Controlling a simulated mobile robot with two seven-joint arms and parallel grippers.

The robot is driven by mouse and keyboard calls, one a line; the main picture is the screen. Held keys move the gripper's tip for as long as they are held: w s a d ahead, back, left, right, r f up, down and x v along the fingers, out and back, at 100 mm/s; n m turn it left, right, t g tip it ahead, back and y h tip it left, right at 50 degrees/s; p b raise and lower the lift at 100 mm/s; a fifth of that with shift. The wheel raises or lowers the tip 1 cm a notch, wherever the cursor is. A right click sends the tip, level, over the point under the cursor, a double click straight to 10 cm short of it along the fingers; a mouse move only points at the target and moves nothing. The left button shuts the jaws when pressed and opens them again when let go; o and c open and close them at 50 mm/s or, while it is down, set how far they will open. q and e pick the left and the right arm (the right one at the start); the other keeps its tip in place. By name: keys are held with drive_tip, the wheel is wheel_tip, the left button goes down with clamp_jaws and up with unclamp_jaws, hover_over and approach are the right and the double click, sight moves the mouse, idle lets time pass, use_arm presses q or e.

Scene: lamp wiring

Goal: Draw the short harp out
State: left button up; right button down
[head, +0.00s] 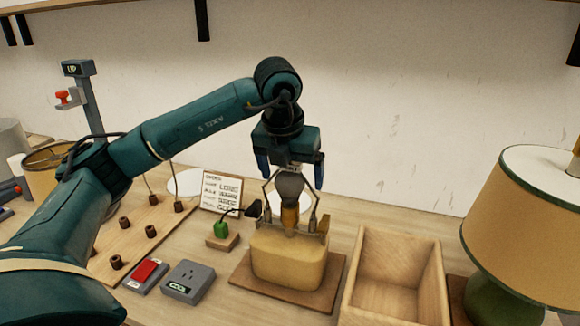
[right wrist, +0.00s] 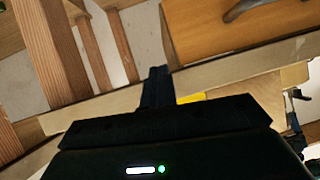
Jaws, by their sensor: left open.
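A lamp with a squat yellow base (head: 288,264) stands on a wooden board in the head view. A thin metal harp (head: 314,208) rises on both sides of its grey bulb (head: 290,186) and orange-brown socket (head: 289,217). My left gripper (head: 291,172) points down over the lamp, open, with one finger on each side of the harp's top. The harp's top is partly hidden by the gripper, and I cannot tell whether they touch. In the right wrist view my right gripper (right wrist: 157,84) has its fingers together with nothing seen between them.
An empty wooden box (head: 395,270) stands right of the lamp. A shaded lamp (head: 525,225) is at far right.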

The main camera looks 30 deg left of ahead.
use_arm(q)
drive_tip(key=shift+c, duration=0.6)
drive_tip(key=c, duration=1.2)
drive_tip(key=o, duration=1.3)
drive_tip(key=shift+r, duration=0.15)
